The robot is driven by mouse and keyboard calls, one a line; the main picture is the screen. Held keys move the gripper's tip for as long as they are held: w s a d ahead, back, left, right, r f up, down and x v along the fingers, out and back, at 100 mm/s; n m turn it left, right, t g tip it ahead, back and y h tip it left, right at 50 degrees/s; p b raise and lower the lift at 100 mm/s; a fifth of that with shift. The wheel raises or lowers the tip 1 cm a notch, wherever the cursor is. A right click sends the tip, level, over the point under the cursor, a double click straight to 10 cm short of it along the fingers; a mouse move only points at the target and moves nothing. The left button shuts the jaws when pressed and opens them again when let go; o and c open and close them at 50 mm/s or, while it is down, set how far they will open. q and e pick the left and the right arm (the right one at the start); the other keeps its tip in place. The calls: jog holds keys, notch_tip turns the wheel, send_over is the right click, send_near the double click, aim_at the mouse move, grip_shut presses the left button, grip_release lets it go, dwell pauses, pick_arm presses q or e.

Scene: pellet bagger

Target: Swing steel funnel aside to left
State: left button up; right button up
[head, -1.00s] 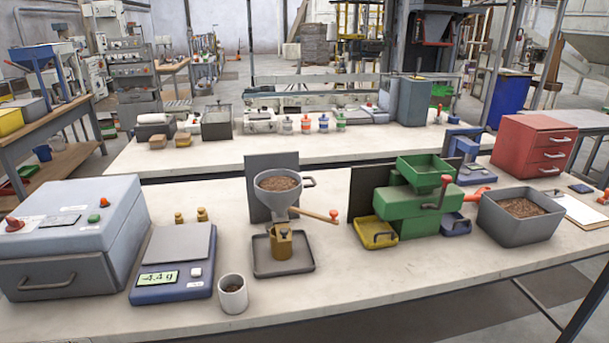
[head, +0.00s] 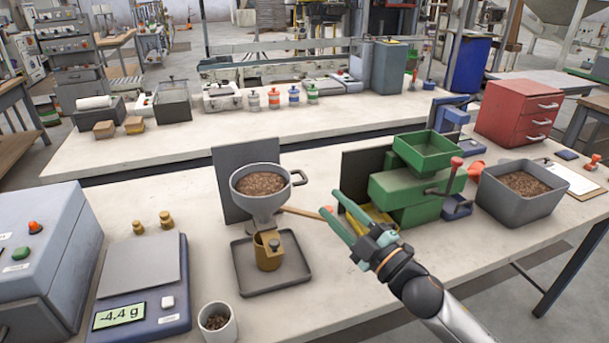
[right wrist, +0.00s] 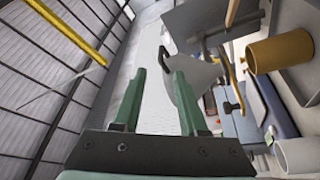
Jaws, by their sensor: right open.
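The steel funnel (head: 264,207), full of brown pellets, stands upright above a brass cup (head: 268,252) on a dark tray (head: 290,275). A loop handle (head: 300,178) sticks out from its right rim. A wooden lever (head: 300,211) extends right below the funnel, its tip close to my fingertips. My right gripper (head: 331,203) is open and empty, right of the funnel and apart from its handle. In the right wrist view a grey cone that looks like the funnel (right wrist: 200,75) lies just beyond the open fingers (right wrist: 158,78). My left gripper is not in view.
A green machine (head: 405,195) stands behind and right of my right gripper, with a pellet bin (head: 520,208) beyond it. A scale (head: 140,285) and a cup of pellets (head: 217,325) are left and front. A dark upright panel (head: 229,165) stands behind the funnel.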

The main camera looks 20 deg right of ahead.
aim_at(306, 177)
jog(key=p+x, duration=0.1)
jog(key=x, duration=0.8)
jog(key=shift+w+a, duration=0.1)
jog(key=shift+w, duration=0.3)
jog(key=shift+r, duration=0.1)
grip_shut()
jog(key=shift+r, duration=0.25)
dwell(0.6)
